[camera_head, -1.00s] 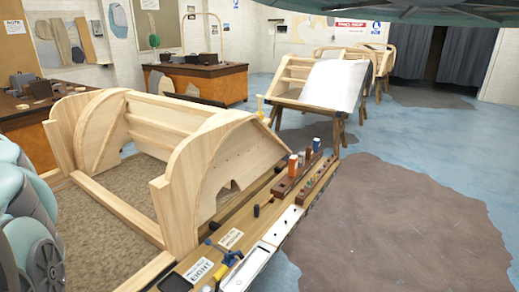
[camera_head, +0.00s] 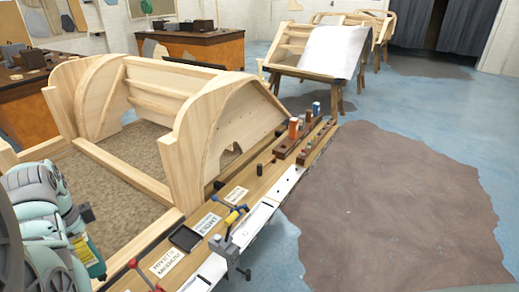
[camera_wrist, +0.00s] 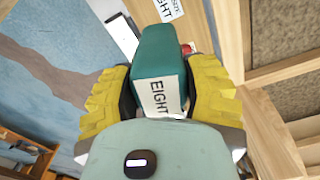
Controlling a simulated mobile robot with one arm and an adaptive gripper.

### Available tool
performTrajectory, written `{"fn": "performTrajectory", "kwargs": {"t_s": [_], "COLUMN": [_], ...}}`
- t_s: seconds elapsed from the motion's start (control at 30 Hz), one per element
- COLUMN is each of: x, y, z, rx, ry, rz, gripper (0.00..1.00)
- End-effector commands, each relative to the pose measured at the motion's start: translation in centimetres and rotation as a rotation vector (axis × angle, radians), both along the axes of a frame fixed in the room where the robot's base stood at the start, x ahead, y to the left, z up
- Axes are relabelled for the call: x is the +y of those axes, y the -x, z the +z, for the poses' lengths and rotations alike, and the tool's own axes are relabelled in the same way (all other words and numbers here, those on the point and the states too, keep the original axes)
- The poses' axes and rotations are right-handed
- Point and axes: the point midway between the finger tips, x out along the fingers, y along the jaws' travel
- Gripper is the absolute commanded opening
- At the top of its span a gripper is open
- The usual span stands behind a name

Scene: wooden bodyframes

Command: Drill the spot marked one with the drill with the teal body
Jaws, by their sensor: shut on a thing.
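My gripper (camera_wrist: 160,92) has yellow padded fingers closed on both sides of a teal block-like body (camera_wrist: 160,52), which I take to be the drill with the teal body. A white label reading EIGHT faces the wrist camera. In the head view, my gripper (camera_head: 82,248) and the drill (camera_head: 97,268) show at the lower left, beside the bench's near end and left of the black tray. The drill's bit is hidden. I cannot make out a spot marked one in either view.
A wooden bodyframe (camera_head: 190,165) stands behind the bench edge. Floor at the right is clear.

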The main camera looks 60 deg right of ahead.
Motion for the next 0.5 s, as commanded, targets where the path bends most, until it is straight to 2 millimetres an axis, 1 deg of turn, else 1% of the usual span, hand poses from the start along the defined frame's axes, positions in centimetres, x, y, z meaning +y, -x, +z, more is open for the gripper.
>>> {"fn": "performTrajectory", "kwargs": {"t_s": [0.03,0.1,0.17,0.2,0.3,0.5], "x": [-0.5,-1.0,-1.5,-1.8,-2.5,-3.2], "y": [1.2,2.7,4.0,5.0,7.4,11.7], "z": [-1.1,-2.4,-3.4,-4.1,-5.5,-7.5], "rx": [-0.002,0.001,-0.002,0.001,0.0,-0.001], "ry": [-0.002,-0.004,-0.002,-0.002,-0.002,-0.001], "rz": [-0.069,-0.159,-0.235,-0.284,-0.406,-0.598], "gripper": [0.05,0.05,0.05,0.05,0.05,0.05]}}
